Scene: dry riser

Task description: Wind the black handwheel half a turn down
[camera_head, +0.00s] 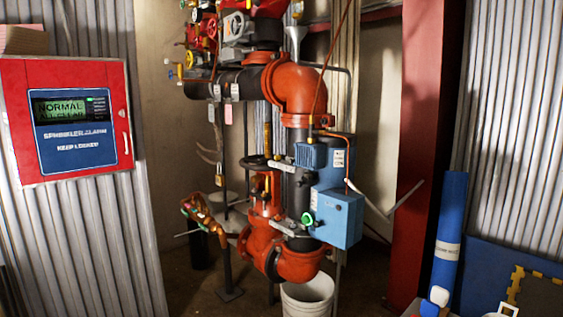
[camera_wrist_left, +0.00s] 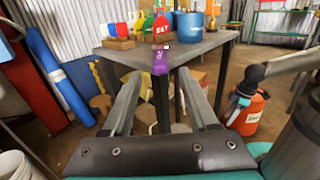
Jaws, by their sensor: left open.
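The black handwheel (camera_head: 252,161) is in the head view, lying flat above the orange valve (camera_head: 266,196) left of the dark vertical pipe. Its right side is partly covered by the pipework and fittings there. My left gripper (camera_wrist_left: 159,75) shows only in the left wrist view. Its two grey fingers are apart, with nothing between them. It faces a table corner, and the handwheel is not seen in that view. My right gripper is in neither view.
A blue box (camera_head: 338,216) is mounted right of the pipe, and a white bucket (camera_head: 308,294) stands below. A red alarm panel (camera_head: 70,118) is at left and a red column (camera_head: 413,110) at right. The wrist view shows a grey table (camera_wrist_left: 205,45) with bottles.

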